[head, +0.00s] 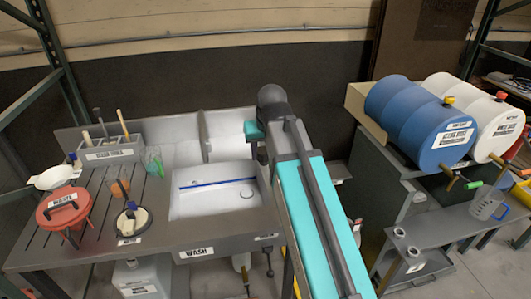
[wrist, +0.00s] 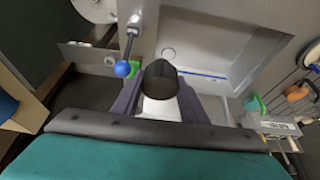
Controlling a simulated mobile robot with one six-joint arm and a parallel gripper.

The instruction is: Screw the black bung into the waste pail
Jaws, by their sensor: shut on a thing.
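The waste pail (head: 66,205) stands at the left end of the bench in the head view, with a red lid, a black handle and a WASTE label. It is not clearly visible in the wrist view. The black bung (wrist: 160,77) is between the fingers of my gripper (wrist: 159,100) in the wrist view. My gripper is shut on it, and a white part shows just below the black. The bung is above the sink area, well apart from the pail. In the head view my arm hides the gripper and bung.
The sink (head: 215,190) lies between my arm and the pail. A blue-knobbed lever (wrist: 122,68) is close beside my gripper.

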